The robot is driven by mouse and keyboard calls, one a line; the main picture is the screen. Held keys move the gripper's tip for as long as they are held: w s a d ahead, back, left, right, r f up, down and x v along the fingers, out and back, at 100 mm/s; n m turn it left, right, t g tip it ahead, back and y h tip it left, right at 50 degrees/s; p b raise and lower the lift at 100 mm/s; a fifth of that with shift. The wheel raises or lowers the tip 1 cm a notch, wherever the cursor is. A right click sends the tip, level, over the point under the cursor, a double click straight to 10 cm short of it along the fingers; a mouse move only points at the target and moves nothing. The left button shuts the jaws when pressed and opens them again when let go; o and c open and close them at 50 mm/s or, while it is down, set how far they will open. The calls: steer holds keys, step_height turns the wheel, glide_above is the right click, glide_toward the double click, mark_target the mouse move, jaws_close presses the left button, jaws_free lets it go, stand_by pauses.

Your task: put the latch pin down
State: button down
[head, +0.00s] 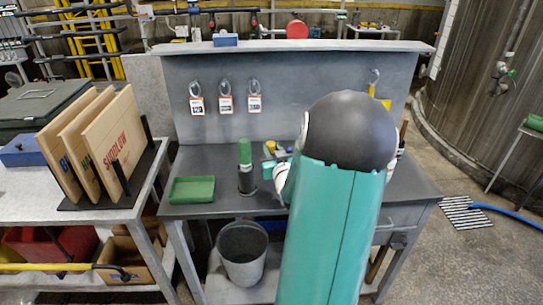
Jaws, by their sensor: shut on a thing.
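My teal arm with its dark round joint fills the middle right of the head view and covers part of the grey workbench (220,209). White parts of my arm show at its left edge, over the bench top. I cannot make out the latch pin. A shallow green tray (192,190) lies on the bench at the left and looks empty.
A green and black upright object (246,168) stands right of the tray. A metal bucket (242,254) is below the bench front. Wooden boards (105,145) stand in a rack at left. Bare bench shows around the tray.

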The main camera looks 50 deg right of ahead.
steer(key=r, duration=0.1)
steer(key=s+a, duration=0.1)
steer(key=r, duration=0.1)
steer(key=shift+s+a+r, duration=0.25)
steer(key=shift+s+r, duration=0.05)
steer(key=s+a+r, duration=0.3)
steer(key=s+a, duration=0.3)
steer(key=shift+s+r, duration=0.2)
steer(key=shift+r, duration=0.1)
